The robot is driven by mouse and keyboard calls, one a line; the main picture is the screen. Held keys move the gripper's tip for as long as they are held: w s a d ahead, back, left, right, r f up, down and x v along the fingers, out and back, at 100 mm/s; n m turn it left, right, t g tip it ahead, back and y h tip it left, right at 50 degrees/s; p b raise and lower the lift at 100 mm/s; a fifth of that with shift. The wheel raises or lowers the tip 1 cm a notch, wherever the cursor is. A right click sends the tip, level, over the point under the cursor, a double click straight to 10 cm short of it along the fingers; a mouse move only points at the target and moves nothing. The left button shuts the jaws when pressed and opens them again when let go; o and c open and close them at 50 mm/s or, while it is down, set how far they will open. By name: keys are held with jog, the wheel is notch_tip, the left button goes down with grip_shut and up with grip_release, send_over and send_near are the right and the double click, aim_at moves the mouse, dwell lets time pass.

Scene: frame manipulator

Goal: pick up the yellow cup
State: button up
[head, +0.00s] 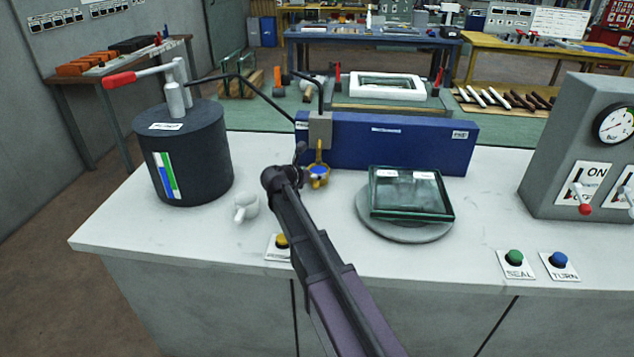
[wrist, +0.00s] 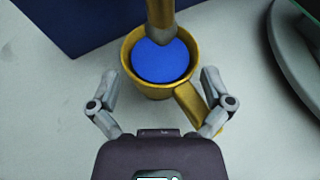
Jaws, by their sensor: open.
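The yellow cup (head: 318,181) stands upright on the white bench top, close in front of the blue box and below a brass nozzle (head: 319,152). In the wrist view the cup (wrist: 133,80) has a blue surface inside, and its handle points toward the lower right. The nozzle tip (wrist: 162,28) hangs over the cup's far part and hides some of the rim. My gripper (wrist: 160,108) is open, with its fingers apart on the near side of the cup and nothing between them. In the head view my arm partly hides the gripper.
The blue box (head: 410,142) stands behind the cup. A round grey turntable (head: 400,232) bearing a glass panel (head: 410,195) is to the right. A yellow button (head: 282,240) is near the front edge.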

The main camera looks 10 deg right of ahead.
jog(key=shift+x, duration=0.75)
jog(key=c, duration=0.8)
